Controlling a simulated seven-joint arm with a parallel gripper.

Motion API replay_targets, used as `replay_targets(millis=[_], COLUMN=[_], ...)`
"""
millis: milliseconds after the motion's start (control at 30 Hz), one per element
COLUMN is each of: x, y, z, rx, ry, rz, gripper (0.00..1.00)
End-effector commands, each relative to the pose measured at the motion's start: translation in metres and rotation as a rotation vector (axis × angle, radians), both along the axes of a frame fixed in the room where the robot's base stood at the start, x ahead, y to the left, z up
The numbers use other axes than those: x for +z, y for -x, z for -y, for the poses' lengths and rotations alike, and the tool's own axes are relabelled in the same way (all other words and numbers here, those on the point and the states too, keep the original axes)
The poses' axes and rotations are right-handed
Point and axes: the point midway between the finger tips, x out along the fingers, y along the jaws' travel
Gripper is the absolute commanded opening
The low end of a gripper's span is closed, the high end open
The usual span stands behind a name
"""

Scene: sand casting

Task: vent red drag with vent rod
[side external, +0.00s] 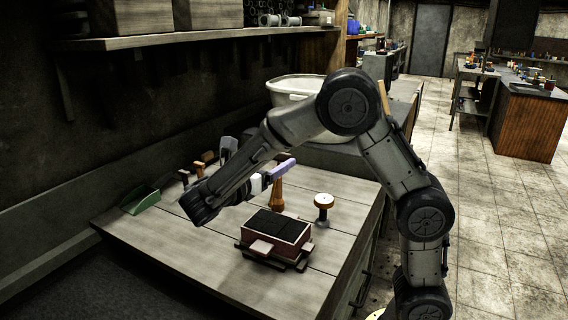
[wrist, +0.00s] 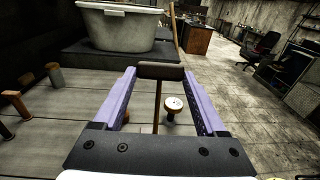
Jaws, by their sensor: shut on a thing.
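The red drag (side external: 292,232) is a red box with a dark filled top, divided by lines, on the bench in the side view. It sits on a low base with pale blocks around it. My gripper (side external: 285,167) is above the bench, up and behind the drag, apart from it. In the wrist view my purple-fingered gripper (wrist: 160,76) is shut on the vent rod (wrist: 157,105). Its dark crosswise handle lies between the fingertips and its thin brown shaft points down. I cannot make out the rod in the side view. The drag is not in the wrist view.
A round-topped knob tool (side external: 323,201) and a turned wooden tool (side external: 277,193) stand behind the drag. A green scoop-like thing (side external: 139,200) and several tools line the left back. A pale tub (side external: 295,87) stands behind. The bench's front left is clear.

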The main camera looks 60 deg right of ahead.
Motion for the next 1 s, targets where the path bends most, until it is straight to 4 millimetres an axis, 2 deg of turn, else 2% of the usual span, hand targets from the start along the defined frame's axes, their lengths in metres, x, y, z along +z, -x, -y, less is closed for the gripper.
replay_targets(millis=[167, 700, 1000], x=[-0.004, -0.044, -0.050], y=[0.000, 0.000, 0.000], z=[0.000, 0.000, 0.000], rx=[0.001, -0.001, -0.001], ry=[0.046, 0.042, 0.042], rz=[-0.003, -0.003, -0.002], gripper=[0.18, 0.18, 0.18])
